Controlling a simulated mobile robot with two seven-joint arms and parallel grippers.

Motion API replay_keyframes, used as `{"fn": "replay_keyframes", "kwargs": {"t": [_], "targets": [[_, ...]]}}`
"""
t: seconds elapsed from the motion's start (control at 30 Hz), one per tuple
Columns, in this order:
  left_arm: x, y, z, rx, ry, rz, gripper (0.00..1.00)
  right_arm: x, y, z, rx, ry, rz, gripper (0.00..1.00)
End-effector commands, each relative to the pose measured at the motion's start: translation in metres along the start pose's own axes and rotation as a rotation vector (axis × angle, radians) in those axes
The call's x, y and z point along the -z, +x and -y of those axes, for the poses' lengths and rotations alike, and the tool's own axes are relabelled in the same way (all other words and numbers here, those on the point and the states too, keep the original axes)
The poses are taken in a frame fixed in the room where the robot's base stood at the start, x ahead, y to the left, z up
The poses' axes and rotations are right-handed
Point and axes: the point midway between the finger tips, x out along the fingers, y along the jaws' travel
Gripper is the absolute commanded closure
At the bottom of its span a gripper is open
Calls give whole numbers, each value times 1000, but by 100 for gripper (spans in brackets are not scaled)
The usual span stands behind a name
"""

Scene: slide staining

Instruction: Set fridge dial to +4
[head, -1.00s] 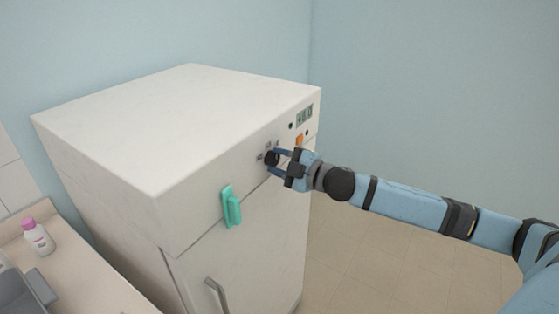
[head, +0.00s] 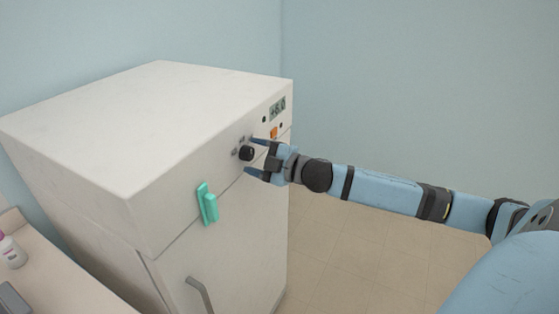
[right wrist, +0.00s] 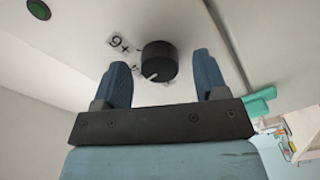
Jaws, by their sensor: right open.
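The black round fridge dial (head: 247,153) is on the upper front panel of the white fridge (head: 130,125). It also shows in the right wrist view (right wrist: 160,58), with a white pointer mark on its rim and printed labels beside it; one seems to be +6, upside down. The small display (head: 277,108) above the dial seems to read +8.0. My right gripper (head: 253,157) is open, with its fingertips spread on either side of the dial and gaps between them and it. My left gripper is out of view.
A teal latch (head: 207,204) sticks out of the fridge front below the dial, with a grey door handle (head: 199,294) lower down. An orange switch (head: 274,133) is beside the gripper. A counter with a bottle (head: 11,252) is at left. The floor at right is clear.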

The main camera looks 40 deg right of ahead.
Motion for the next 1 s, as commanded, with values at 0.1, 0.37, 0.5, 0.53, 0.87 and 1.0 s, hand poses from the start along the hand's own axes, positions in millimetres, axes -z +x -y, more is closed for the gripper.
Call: {"fn": "replay_keyframes", "kwargs": {"t": [0.1, 0.37, 0.5, 0.53, 0.87, 1.0], "targets": [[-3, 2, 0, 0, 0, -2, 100, -2, -13, 2, 2, 0, 2, 34], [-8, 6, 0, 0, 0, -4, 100, -1, -47, 3, 3, 0, 0, 34], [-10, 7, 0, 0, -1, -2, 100, -1, -64, 2, 2, 1, 1, 34], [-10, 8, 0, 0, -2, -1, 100, -1, -67, 3, 3, 1, 1, 34], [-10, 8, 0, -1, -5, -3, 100, 0, -104, 2, 2, 1, 1, 34], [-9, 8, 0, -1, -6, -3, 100, 0, -117, 2, 2, 2, 1, 34]]}}
